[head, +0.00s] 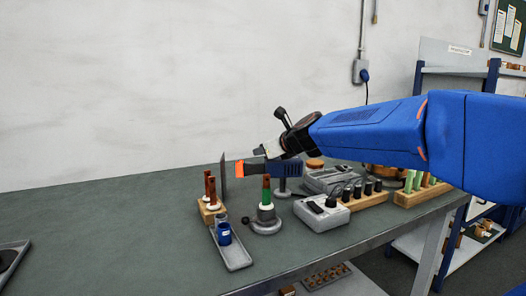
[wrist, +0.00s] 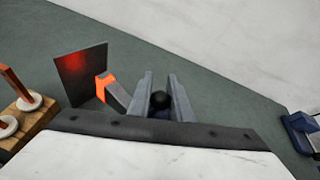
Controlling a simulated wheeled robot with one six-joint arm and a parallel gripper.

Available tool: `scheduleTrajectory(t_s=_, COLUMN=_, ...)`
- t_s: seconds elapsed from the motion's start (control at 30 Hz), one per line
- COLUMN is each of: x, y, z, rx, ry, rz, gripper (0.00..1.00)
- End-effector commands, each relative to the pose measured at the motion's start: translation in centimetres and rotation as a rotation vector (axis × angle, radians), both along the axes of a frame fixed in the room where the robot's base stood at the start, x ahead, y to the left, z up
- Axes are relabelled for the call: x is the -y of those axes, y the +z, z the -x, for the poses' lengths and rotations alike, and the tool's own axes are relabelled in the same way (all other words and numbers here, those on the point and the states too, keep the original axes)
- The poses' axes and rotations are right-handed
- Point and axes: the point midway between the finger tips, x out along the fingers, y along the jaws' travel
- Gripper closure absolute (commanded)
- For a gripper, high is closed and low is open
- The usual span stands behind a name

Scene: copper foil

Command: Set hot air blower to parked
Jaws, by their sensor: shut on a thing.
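The hot air blower (head: 288,168) has a blue body on a short post and an orange nozzle (head: 240,168) pointing left. In the wrist view the orange nozzle (wrist: 103,84) faces a dark upright plate (wrist: 80,75), which has a red glow on its face. The plate also shows edge-on in the head view (head: 223,178). My gripper (head: 266,152) is over the blower, reaching in from the right. In the wrist view its two grey fingers (wrist: 162,97) are on either side of a black knob (wrist: 160,99) and shut on it. My gripper hides most of the blower body there.
Left of the blower stands a wooden block (head: 212,217) with brown handles, behind a grey tray (head: 236,258) with a blue cup. A green-and-red handled tool (head: 266,192) stands in front. A grey control box (head: 322,212) and pegged racks (head: 365,201) crowd the right. The left tabletop is mostly clear.

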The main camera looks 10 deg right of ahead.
Motion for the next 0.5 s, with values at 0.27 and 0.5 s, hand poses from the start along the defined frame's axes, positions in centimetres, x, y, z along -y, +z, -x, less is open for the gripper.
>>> scheduleTrajectory(t_s=0.27, x=0.04, y=0.01, z=-0.09, rx=0.000, ry=-0.005, rz=0.001, gripper=1.00)
scheduleTrajectory(t_s=0.5, x=0.04, y=0.01, z=-0.11, rx=0.000, ry=-0.005, rz=0.001, gripper=0.65)
